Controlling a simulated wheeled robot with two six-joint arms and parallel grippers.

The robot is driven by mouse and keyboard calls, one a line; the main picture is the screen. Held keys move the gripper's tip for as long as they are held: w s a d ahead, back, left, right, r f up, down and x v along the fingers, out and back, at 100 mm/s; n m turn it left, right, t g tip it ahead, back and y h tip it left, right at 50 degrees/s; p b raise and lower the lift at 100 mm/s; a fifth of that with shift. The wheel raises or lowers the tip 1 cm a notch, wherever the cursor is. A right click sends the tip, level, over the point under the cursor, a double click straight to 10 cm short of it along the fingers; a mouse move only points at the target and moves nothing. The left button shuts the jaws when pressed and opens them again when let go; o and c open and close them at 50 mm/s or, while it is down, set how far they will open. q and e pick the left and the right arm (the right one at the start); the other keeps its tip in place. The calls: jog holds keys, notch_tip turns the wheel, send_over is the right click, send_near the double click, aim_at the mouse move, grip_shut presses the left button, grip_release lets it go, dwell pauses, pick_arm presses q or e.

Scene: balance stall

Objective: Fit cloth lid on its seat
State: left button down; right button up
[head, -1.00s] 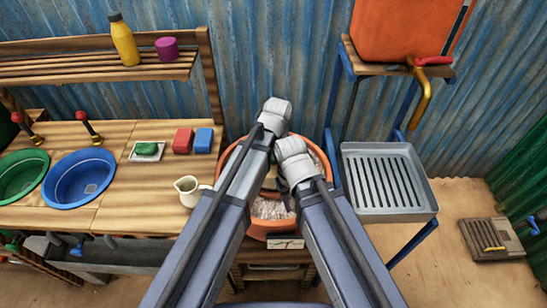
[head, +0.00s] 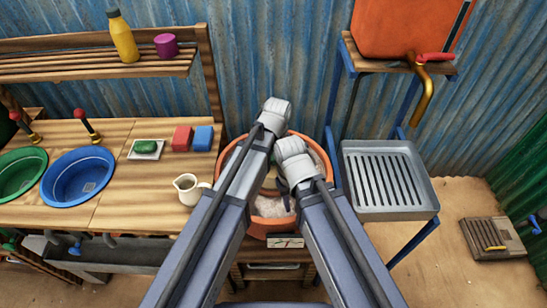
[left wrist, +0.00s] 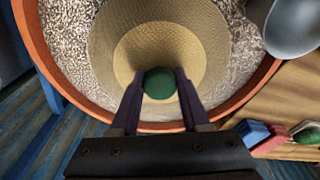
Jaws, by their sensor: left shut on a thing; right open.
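My left gripper (left wrist: 160,92) is shut on the green knob (left wrist: 159,82) of the tan cloth lid (left wrist: 150,45) in the left wrist view. The lid lies over the middle of a round clay pot (left wrist: 40,50), inside a ring of grainy filling (left wrist: 68,28). I cannot tell whether the lid touches its seat. In the head view the clay pot (head: 257,228) is largely covered by my two arms, and the lid and left fingers are mostly hidden. My right gripper (head: 287,200) is open over the pot, its fingers mostly hidden by its wrist.
Left of the pot, a wooden counter holds a cream jug (head: 187,188), a red block (head: 182,138), a blue block (head: 203,138) and a soap dish (head: 146,150). A grey slatted tray (head: 388,180) stands to the right. A brass tap (head: 424,90) hangs above it.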

pick_arm(q)
jog(key=shift+f+b, duration=0.3)
jog(key=shift+b, duration=0.05)
pick_arm(e)
jog(key=shift+f, duration=0.3)
dwell(0.4)
pick_arm(q)
jog(key=shift+c, duration=1.5)
grip_release()
jog(key=shift+o, duration=0.2)
jog(key=shift+o, duration=1.3)
jog(key=shift+r, duration=0.25)
pick_arm(e)
jog(key=shift+r, duration=0.25)
pick_arm(q)
jog(key=shift+r+p, duration=1.8)
jog(key=shift+p, duration=0.25)
pick_arm(e)
jog(key=shift+r, duration=1.8)
